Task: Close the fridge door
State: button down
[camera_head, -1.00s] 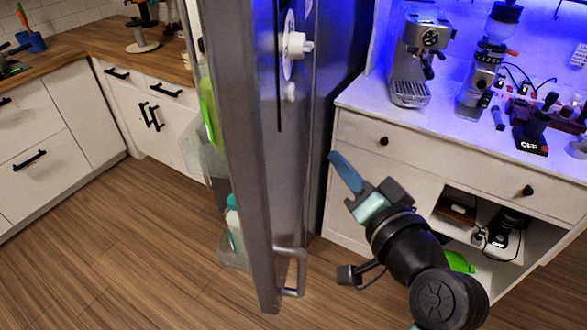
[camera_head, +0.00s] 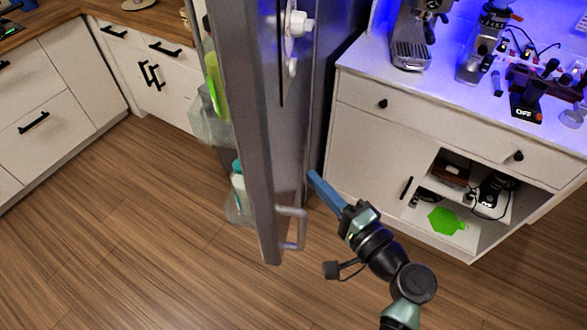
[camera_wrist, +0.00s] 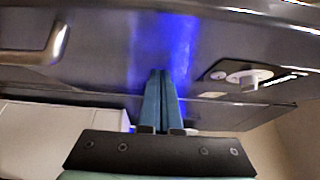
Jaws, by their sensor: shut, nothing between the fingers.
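The grey fridge door (camera_head: 256,150) stands open and upright, seen nearly edge-on in the head view. Its inner side with clear door shelves (camera_head: 211,122) faces left. The metal handle (camera_head: 303,228) is low on its outer side and also shows in the wrist view (camera_wrist: 45,42). My gripper (camera_head: 315,178) is shut and empty, to the right of the door on its outer side. In the wrist view its blue fingertips (camera_wrist: 161,76) point at the outer surface (camera_wrist: 115,68). I cannot tell whether they touch it. The fridge body is mostly hidden.
A white cabinet (camera_head: 368,140) with the espresso machine (camera_head: 412,35) and grinder (camera_head: 482,48) stands close on the right. Bottles (camera_head: 238,185) sit in the door shelves. Wooden floor (camera_head: 120,240) is clear left of the door. White drawers (camera_head: 55,100) stand at the far left.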

aim_at(281, 163)
jog(key=a+p, duration=0.1)
jog(key=a, duration=0.1)
jog(key=w+a, duration=0.1)
jog(key=a, duration=0.1)
jog(key=shift+w+a+r+p, duration=0.1)
jog(key=shift+w+a+p, duration=0.1)
jog(key=shift+p, duration=0.2)
jog(key=shift+a, duration=0.1)
jog(key=shift+w, duration=0.1)
